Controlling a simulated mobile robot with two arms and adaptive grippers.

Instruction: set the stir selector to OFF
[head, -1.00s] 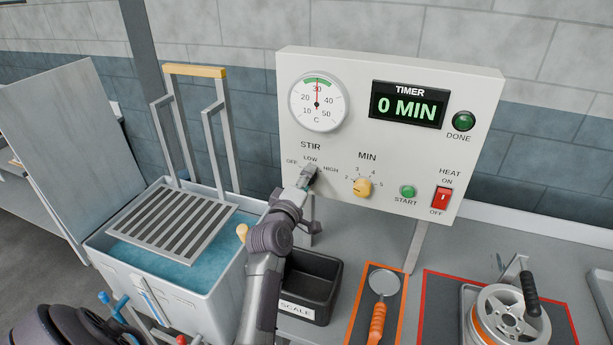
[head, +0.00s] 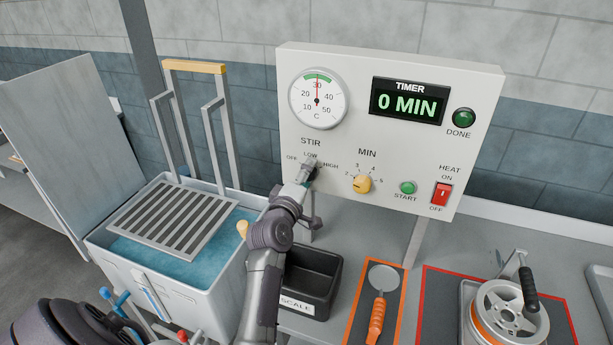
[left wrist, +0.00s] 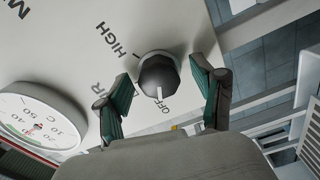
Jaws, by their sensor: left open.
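The stir selector (left wrist: 158,76) is a dark round knob on the pale control panel (head: 450,85). In the left wrist view its white pointer line points down at the OFF label (left wrist: 167,106). The HIGH label (left wrist: 123,37) shows at upper left; LOW is hidden behind a finger there. My left gripper (left wrist: 163,97) is open, with one green-padded finger on each side of the knob and gaps visible between. In the head view the left gripper (head: 303,182) is at the panel below the STIR label and partly covers the knob. My right gripper is not in view.
The MIN dial (head: 362,184), green START button (head: 408,188) and red HEAT switch (head: 441,195) are right of the selector. The dial gauge (head: 318,99) is above it. A water bath (head: 195,285), black scale tray (head: 318,275) and wheel (head: 508,318) stand below.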

